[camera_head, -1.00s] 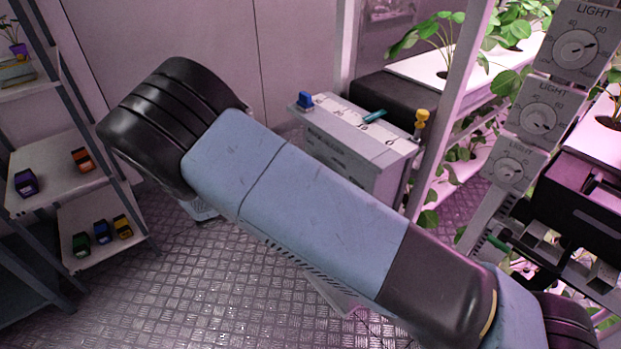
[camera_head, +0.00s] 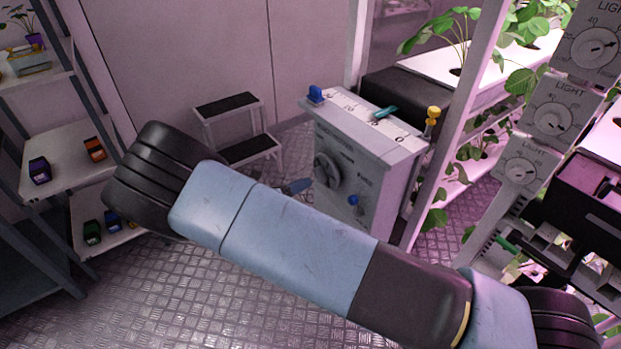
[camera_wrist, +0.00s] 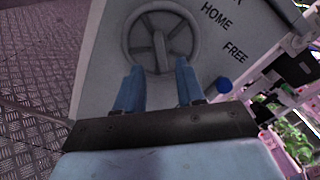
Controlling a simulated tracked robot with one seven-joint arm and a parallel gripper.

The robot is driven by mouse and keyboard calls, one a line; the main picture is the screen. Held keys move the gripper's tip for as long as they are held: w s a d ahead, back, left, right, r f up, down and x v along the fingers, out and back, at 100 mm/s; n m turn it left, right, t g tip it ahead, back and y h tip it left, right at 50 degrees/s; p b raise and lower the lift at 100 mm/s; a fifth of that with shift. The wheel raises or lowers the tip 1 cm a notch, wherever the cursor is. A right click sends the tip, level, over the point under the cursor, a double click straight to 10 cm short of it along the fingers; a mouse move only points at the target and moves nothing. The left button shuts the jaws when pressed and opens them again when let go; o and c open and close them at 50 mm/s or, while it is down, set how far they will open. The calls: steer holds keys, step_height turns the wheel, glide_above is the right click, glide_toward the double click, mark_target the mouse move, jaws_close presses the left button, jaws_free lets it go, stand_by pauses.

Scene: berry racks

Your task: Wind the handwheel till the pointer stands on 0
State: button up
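The handwheel (camera_head: 326,172) is a grey spoked wheel on the front of a grey box (camera_head: 385,165). It fills the top middle of the wrist view (camera_wrist: 160,36). A teal pointer (camera_head: 384,112) lies across the white scale (camera_head: 365,118) on top of the box, roughly mid-scale; its exact reading is too small to tell. My gripper (camera_wrist: 159,68) is open, its two blue fingers apart and pointing at the wheel's lower part, with nothing between them. Whether they touch the wheel I cannot tell. In the head view my arm hides most of the gripper; one finger shows left of the wheel.
A blue knob (camera_head: 353,200) sits low on the box front, near the word FREE in the wrist view. A step stool (camera_head: 236,130) stands behind, left of the box. A plant rack post (camera_head: 450,130) is close on the right. Shelves (camera_head: 70,160) stand left.

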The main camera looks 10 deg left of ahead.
mark_target(324, 173)
steer(key=shift+x, duration=2.6)
jaws_close()
steer(key=shift+a+m, duration=0.1)
steer(key=shift+m, duration=0.2)
